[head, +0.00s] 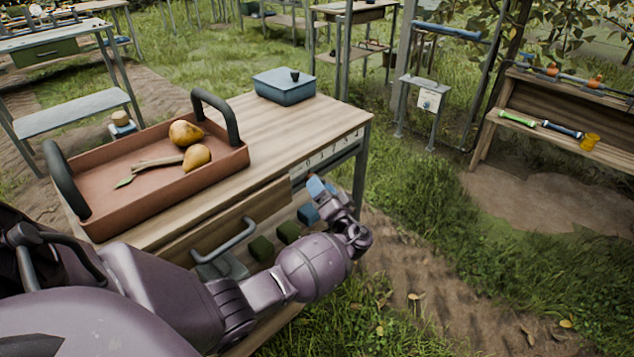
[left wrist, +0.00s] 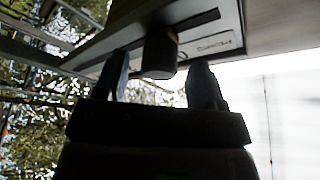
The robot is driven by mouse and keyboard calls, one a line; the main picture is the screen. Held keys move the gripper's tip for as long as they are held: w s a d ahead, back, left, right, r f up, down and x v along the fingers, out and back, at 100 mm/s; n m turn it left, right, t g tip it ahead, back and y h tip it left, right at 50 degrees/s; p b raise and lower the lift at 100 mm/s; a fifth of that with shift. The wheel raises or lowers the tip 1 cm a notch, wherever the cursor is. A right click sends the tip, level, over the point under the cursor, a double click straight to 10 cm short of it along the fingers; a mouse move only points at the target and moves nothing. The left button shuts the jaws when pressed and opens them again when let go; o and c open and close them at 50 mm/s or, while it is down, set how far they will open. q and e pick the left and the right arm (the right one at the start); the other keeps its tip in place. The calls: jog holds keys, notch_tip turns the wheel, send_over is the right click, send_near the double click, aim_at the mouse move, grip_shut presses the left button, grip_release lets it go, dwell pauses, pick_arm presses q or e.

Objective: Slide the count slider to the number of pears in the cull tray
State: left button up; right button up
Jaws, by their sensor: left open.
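The brown cull tray (head: 82,205) stands on the wooden table with two yellow-brown pears in it, one pear (head: 186,133) behind the other pear (head: 197,157). A twig with a green leaf (head: 124,181) also lies in it. A pale number strip (head: 322,156) runs along the table's front edge; its digits are small. My left gripper (head: 325,190) is at this edge, below the strip. In the left wrist view, its open fingers (left wrist: 160,82) stand either side of a dark slider knob (left wrist: 160,52), with gaps visible. The knob is not distinguishable in the head view. My right gripper is not in view.
A blue box (head: 284,87) with a black knob sits at the table's back. Below the top are a drawer handle (head: 225,241) and green blocks (head: 261,248). A bench with tools (head: 563,131) stands at the right. Grass and soil lie open to the right.

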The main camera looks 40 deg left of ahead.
pick_arm(q)
jog(key=shift+x, duration=1.15)
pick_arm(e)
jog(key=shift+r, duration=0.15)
